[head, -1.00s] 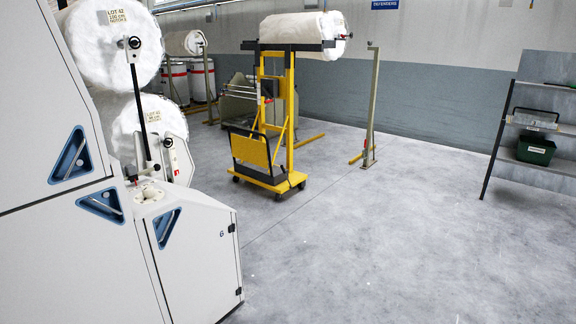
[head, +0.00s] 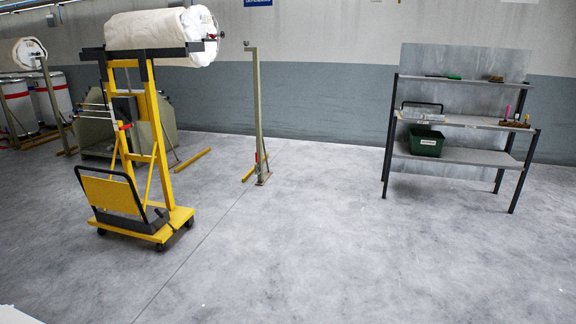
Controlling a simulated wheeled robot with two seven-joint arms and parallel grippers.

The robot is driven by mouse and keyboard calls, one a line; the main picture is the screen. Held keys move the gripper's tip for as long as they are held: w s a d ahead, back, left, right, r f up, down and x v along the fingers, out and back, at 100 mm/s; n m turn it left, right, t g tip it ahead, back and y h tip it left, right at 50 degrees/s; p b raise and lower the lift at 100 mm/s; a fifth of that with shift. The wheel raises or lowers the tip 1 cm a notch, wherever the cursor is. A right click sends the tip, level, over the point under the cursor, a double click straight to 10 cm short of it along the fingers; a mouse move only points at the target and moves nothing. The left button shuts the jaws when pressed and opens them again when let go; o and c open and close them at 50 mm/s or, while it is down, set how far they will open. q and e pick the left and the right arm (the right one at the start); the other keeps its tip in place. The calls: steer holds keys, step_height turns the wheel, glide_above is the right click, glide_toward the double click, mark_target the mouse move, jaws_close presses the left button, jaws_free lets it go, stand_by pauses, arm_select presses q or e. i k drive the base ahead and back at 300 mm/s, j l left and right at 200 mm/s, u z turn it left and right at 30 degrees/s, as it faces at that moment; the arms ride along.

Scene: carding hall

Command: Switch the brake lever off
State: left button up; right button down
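A yellow lift trolley (head: 155,150) stands at the left on black castors, with a large white roll (head: 160,30) on its dark top cradle. A small red-tipped part (head: 124,126) sticks out at its mast, and a dark pedal-like part (head: 160,219) sits low on its base. I cannot tell which part, if any, is the brake lever, or its position. A thin grey-green post (head: 257,110) has a small red part near its foot. Neither of my grippers is in view.
A dark-framed shelf rack (head: 468,155) stands at the right with a green crate (head: 427,141) and small items. Another roll (head: 24,53) and white drums (head: 50,98) are at the far left. The grey floor (head: 320,250) ahead is clear.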

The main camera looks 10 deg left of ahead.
mark_target(160, 214)
steer(key=i+u, duration=0.25)
steer(key=i, duration=0.25)
steer(key=i+u, duration=0.25)
steer(key=i, duration=0.3)
steer(key=i+l+u, duration=0.2)
steer(key=i, duration=0.3)
steer(key=i+j+u, duration=0.2)
steer(key=i+u, duration=0.25)
steer(key=i, duration=0.25)
steer(key=i+u, duration=0.4)
steer(key=i, duration=0.35)
steer(key=i+l+u, duration=0.45)
steer(key=i, duration=0.25)
steer(key=i+j, duration=0.2)
steer(key=i, duration=0.2)
steer(key=i+j, duration=0.45)
steer(key=i, duration=0.3)
